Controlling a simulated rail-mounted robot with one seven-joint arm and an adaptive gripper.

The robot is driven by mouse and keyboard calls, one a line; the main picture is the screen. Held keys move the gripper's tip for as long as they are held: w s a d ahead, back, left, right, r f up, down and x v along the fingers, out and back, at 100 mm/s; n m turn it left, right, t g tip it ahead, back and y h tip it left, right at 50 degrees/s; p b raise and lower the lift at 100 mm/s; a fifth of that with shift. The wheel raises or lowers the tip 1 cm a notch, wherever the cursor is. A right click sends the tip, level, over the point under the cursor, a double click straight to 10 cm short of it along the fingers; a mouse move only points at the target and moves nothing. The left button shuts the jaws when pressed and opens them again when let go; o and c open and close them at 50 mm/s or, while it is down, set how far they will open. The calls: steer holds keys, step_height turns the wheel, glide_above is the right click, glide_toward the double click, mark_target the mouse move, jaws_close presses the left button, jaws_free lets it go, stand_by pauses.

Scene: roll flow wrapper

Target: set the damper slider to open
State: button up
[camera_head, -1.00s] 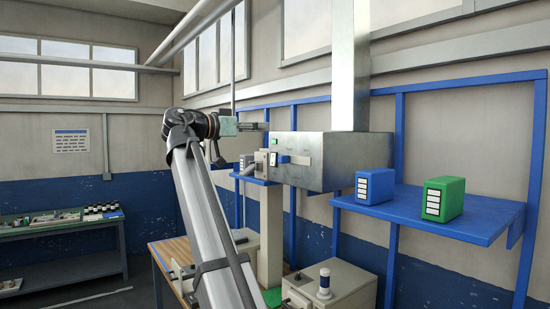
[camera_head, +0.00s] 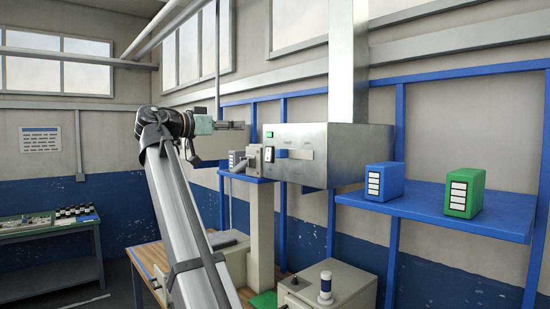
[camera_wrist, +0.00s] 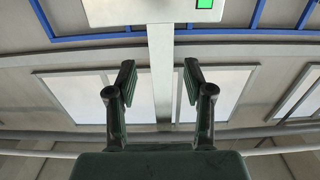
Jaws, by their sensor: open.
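The box's underside or face shows at the top there, above the fingers.
A green lamp (camera_head: 270,134) and a dark-and-white switch (camera_head: 268,155) sit left of the slot. A blue shelf (camera_head: 480,220) at right carries a blue binder box (camera_head: 384,182) and a green one (camera_head: 464,192). A cabinet with a beacon (camera_head: 326,288) stands below.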

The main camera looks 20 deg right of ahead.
step_height(320, 180, down, 7)
steer(key=b, duration=0.6)
steer(key=p, duration=0.5)
glide_toward(277, 150)
steer(key=x, duration=1)
steer(key=shift+s+d, duration=0.1)
jaws_close()
